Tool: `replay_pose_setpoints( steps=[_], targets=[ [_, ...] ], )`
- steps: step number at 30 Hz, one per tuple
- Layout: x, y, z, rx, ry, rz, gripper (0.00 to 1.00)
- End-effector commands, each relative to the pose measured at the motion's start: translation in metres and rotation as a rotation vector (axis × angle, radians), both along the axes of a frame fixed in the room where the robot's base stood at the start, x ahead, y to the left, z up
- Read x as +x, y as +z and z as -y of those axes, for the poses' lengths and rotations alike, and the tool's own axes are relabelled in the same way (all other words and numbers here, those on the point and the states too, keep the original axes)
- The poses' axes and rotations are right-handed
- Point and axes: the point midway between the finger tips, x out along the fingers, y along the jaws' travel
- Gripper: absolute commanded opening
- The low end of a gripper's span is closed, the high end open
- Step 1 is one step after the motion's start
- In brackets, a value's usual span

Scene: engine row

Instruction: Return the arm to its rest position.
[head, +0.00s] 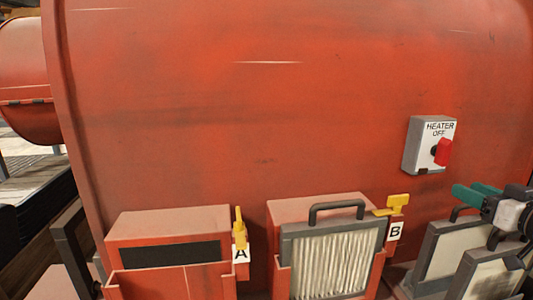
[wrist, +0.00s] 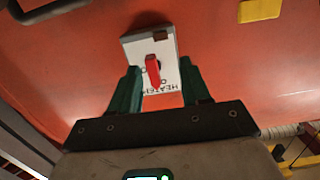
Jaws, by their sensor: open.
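My gripper (head: 468,192) is at the right edge in the head view, below and to the right of the heater switch box. Its teal fingers also show in the wrist view (wrist: 160,66), spread apart with nothing held between them. The heater switch box (head: 412,145) is grey with a white face reading "HEATER OFF" and a red knob (head: 443,152). In the wrist view the box (wrist: 132,50) appears upside down beyond the fingers, with the red knob (wrist: 152,70) between them in the picture. The fingers look clear of the knob. Most of my arm is out of view.
Bay A (head: 170,225) has a dark opening and an upright yellow lever (head: 239,220). Bay B (head: 380,265) holds a pleated filter (head: 328,262) with a handle; its yellow lever (head: 393,206) lies sideways. More framed filters (head: 445,250) stand beneath my gripper. The large red engine wall (head: 250,110) fills the background.

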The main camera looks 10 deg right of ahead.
Motion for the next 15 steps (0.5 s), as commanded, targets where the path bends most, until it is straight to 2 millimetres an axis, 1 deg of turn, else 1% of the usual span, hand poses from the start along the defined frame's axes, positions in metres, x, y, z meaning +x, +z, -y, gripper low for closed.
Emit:
replay_pose_setpoints(
  steps=[1,2,3,4,5,6,8,9,11,12,14,15],
  targets=[
    [0.002,-0.024,-0.019,0.027,0.015,-0.061,0.47],
    [0.001,-0.04,-0.029,0.039,0.02,-0.101,0.47],
    [-0.001,-0.063,-0.045,0.057,0.025,-0.159,0.47],
    [-0.004,-0.081,-0.057,0.071,0.031,-0.205,0.47],
    [-0.008,-0.097,-0.069,0.082,0.036,-0.25,0.47],
    [-0.015,-0.119,-0.084,0.096,0.041,-0.311,0.47],
    [-0.028,-0.151,-0.108,0.113,0.049,-0.406,0.47],
    [-0.04,-0.171,-0.123,0.124,0.052,-0.471,0.47],
    [-0.06,-0.2,-0.146,0.132,0.057,-0.569,0.47],
    [-0.076,-0.218,-0.16,0.136,0.058,-0.636,0.47],
    [-0.102,-0.243,-0.18,0.136,0.059,-0.739,0.47],
    [-0.122,-0.257,-0.192,0.134,0.058,-0.807,0.47]
  ],
)
